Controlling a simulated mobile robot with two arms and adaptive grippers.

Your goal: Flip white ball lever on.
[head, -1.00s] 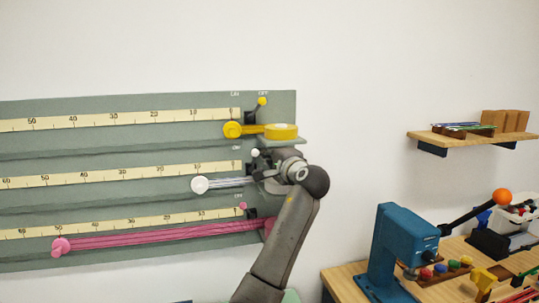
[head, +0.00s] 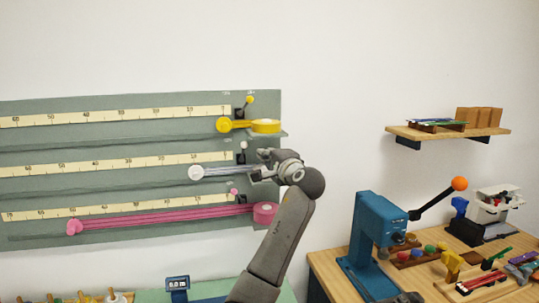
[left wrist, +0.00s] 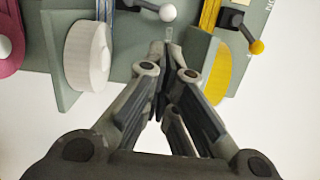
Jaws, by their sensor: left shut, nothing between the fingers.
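The white ball lever (head: 243,146) is on the green wall board, above the white strip's right end; its small white ball shows on a short stem. In the left wrist view the white ball (left wrist: 167,12) is just beyond my fingertips, with a small gap in the picture. My left gripper (head: 263,154) is shut and empty, right of and slightly below the ball in the head view. In the left wrist view its fingertips (left wrist: 166,46) are together, between the white roll (left wrist: 88,55) and the yellow roll (left wrist: 218,75). The gripper mostly hides the white roll in the head view.
A yellow ball lever (head: 250,99) is above and a pink ball lever (head: 234,191) below on the same board (head: 120,148). Roll brackets stick out near the gripper. A blue press (head: 378,235) stands on a bench at right, below a wooden shelf (head: 440,133).

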